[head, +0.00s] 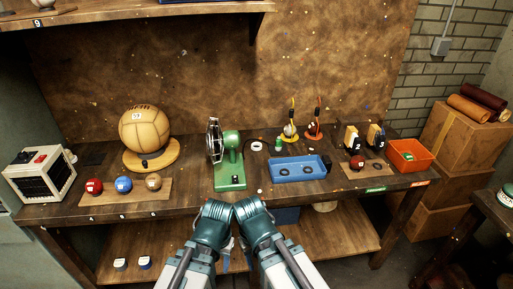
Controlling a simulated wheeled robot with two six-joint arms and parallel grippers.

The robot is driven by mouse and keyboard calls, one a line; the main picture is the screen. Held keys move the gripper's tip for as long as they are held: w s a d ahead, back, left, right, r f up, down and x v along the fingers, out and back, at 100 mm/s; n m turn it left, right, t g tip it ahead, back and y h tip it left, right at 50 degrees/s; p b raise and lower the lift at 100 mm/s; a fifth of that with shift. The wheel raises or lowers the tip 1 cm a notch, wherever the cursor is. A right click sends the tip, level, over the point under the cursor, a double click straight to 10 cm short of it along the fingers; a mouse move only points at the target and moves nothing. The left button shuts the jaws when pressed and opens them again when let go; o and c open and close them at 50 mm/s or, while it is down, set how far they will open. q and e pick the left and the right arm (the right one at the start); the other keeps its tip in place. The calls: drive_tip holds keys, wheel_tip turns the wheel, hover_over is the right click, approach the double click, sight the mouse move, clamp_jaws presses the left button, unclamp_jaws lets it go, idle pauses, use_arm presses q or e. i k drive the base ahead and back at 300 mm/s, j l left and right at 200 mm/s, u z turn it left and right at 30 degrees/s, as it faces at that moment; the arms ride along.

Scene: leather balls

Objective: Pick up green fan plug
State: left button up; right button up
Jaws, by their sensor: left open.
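A green desk fan (230,165) stands on the workbench near its front edge, left of the middle. A small green piece (278,143) lies behind the blue tray; I cannot tell whether it is the fan's plug. My left gripper (228,244) is open and low in front of the bench edge, below the fan and apart from it. It is small and partly hidden by my arm. My right arm (257,222) is beside it, and its fingers are not clear. Neither gripper is seen touching anything on the bench.
A blue tray (298,169) lies right of the fan. A leather ball (145,130) on a wooden stand and a board with several small balls (124,190) are on the left. An orange bin (409,155) is at the right end. A lower shelf (325,240) runs under the bench.

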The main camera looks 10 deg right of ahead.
sight(278, 145)
drive_tip(key=u, duration=0.75)
drive_tip(key=l+u, duration=0.75)
drive_tip(key=l, duration=0.15)
drive_tip(key=l+u, duration=0.4)
drive_tip(key=k+l, duration=0.1)
drive_tip(key=l, duration=0.35)
drive_tip(key=k+l+u, duration=0.1)
drive_tip(key=l, duration=0.3)
drive_tip(key=k+l, duration=0.15)
drive_tip(key=l, duration=0.3)
drive_tip(key=k+l+u, duration=0.15)
drive_tip(key=l, duration=0.25)
